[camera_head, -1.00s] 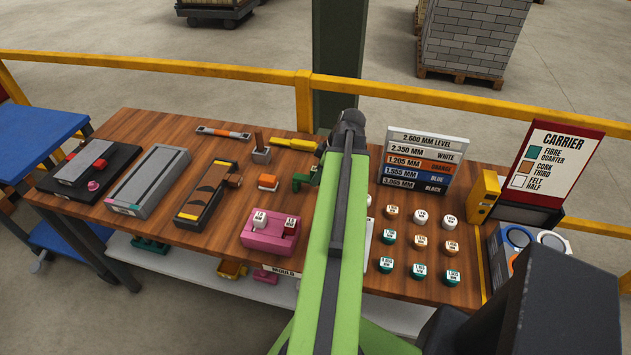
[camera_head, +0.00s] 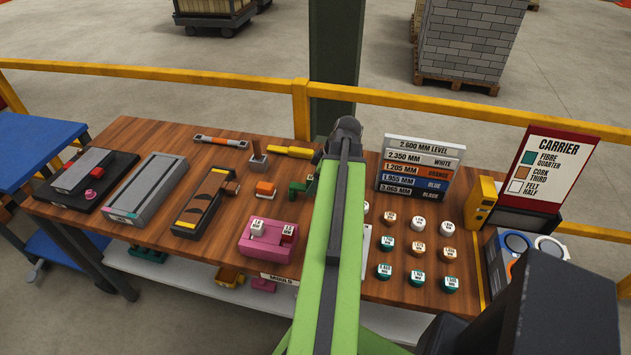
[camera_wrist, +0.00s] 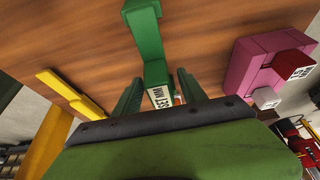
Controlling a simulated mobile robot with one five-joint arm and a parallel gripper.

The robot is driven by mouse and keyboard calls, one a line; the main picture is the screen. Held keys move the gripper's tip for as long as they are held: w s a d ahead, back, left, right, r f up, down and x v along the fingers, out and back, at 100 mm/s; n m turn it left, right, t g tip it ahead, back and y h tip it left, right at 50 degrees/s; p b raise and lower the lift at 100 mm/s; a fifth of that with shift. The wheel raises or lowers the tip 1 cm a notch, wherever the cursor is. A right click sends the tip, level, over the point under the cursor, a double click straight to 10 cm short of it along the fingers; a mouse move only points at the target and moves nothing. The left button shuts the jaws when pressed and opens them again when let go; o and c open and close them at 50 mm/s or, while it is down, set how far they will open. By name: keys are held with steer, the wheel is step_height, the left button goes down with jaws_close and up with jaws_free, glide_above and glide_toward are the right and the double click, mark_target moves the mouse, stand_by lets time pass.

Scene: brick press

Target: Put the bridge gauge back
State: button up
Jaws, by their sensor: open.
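A green stepped piece (camera_head: 298,188), which looks like the bridge gauge, is on the wooden bench just left of my arm. In the wrist view the green piece (camera_wrist: 148,45) runs down toward my gripper, and its white label with black print is near the fingers. My gripper (camera_wrist: 160,88) is open, with one finger on each side of the labelled end. I cannot tell whether either finger touches it. In the head view my arm hides the gripper and part of the green piece.
A pink block (camera_head: 262,247) with two caps, an orange-and-white block (camera_head: 265,189) and a yellow tool (camera_head: 290,151) are close by. Several labelled caps stand right of my arm, before a level sign (camera_head: 420,168). A yellow rail (camera_head: 440,108) runs behind the bench (camera_head: 140,137).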

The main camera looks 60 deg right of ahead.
steer(key=p+v, duration=1)
steer(key=v, duration=0.1)
steer(key=shift+s+r, duration=0.2)
steer(key=shift+r, duration=0.15)
